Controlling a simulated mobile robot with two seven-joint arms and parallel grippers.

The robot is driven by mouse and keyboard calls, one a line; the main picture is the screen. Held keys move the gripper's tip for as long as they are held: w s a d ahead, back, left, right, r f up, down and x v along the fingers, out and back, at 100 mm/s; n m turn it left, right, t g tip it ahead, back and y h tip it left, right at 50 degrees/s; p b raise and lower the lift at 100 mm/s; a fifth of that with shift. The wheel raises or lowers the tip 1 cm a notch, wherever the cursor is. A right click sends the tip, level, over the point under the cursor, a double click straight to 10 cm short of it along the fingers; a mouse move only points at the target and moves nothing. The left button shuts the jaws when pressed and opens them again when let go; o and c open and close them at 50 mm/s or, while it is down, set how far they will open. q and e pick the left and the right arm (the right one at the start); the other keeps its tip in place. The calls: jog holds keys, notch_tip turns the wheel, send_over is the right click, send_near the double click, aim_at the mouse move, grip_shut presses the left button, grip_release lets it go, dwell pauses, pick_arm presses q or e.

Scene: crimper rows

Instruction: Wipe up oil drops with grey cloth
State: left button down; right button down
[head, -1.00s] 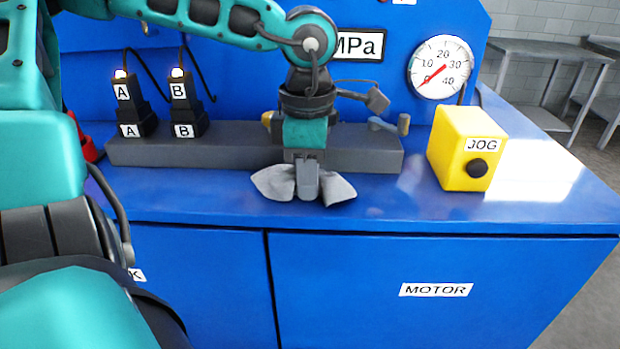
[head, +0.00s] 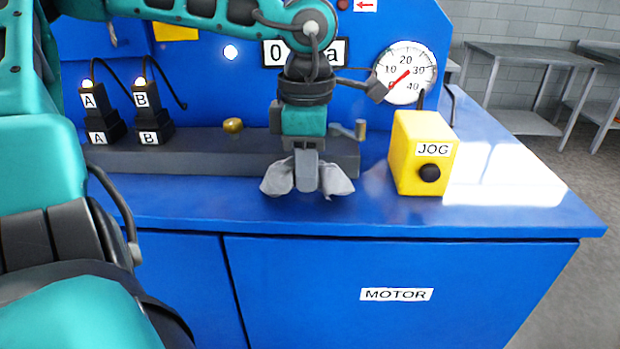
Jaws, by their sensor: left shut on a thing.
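The grey cloth (head: 336,181) hangs bunched from my left gripper (head: 307,180), its two ends spreading out to either side of the fingers. My left gripper is shut on the cloth and points down over the front part of the blue bench top (head: 220,207). The cloth is at or just above the surface; I cannot tell whether it touches. No oil drops can be made out; any under the cloth or gripper are hidden. My right gripper is not in view.
A yellow JOG box (head: 408,160) stands to the right of the cloth. A dark grey block (head: 200,160) with a brass knob (head: 233,125) lies behind. Black plugs A (head: 98,112) and B (head: 148,112) stand at the left. A pressure gauge (head: 405,73) is on the back panel.

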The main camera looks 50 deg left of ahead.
pick_arm(q)
notch_tip(320, 180, up, 9)
jog(key=p, duration=0.3)
jog(key=shift+s, duration=0.15)
jog(key=shift+s+a+f, duration=0.1)
dwell(0.4)
